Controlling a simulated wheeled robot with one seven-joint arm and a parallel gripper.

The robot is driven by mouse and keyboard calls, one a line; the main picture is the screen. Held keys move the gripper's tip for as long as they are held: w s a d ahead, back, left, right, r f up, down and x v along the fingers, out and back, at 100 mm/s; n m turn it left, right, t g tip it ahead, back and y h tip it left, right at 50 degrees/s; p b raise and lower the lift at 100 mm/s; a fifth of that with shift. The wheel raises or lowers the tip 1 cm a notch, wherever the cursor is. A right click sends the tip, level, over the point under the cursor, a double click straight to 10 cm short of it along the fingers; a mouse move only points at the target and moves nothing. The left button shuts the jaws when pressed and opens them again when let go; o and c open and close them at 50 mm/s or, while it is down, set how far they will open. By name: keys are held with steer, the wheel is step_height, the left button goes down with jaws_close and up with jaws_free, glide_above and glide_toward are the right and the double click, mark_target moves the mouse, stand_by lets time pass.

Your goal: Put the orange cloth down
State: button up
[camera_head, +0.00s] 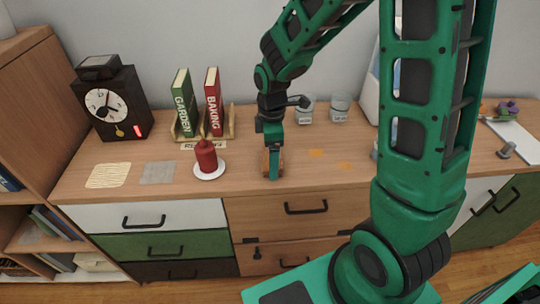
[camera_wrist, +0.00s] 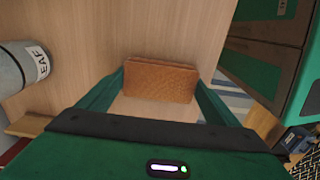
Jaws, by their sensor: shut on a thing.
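The orange cloth (camera_wrist: 160,80) looks like a flat, folded orange-brown slab between my two fingers in the wrist view. In the head view, the cloth (camera_head: 266,162) is a small orange-brown edge beside my fingers. My gripper (camera_head: 273,176) is shut on it, pointing down near the front edge of the wooden counter top (camera_head: 240,165). I cannot tell whether the cloth touches the wood. A cream cloth (camera_head: 108,175) and a grey cloth (camera_head: 158,172) lie flat on the counter's left part. Two faint orange patches (camera_head: 317,153) lie right of my gripper.
A red candle (camera_head: 206,157) on a white plate (camera_head: 209,176) stands left of my gripper. Bare wood lies between the candle and my gripper.

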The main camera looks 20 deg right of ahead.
steer(key=o, duration=1.2)
step_height(320, 180, up, 12)
steer(key=s+d+r+m, duration=0.1)
steer(key=s+d+m, duration=0.7)
steer(key=s+m, duration=0.2)
steer(key=s+d+m, duration=0.9)
steer(key=s+m, duration=0.1)
steer(key=s, duration=0.3)
steer(key=shift+s+r+m, duration=0.15)
steer(key=shift+r+m, duration=0.25)
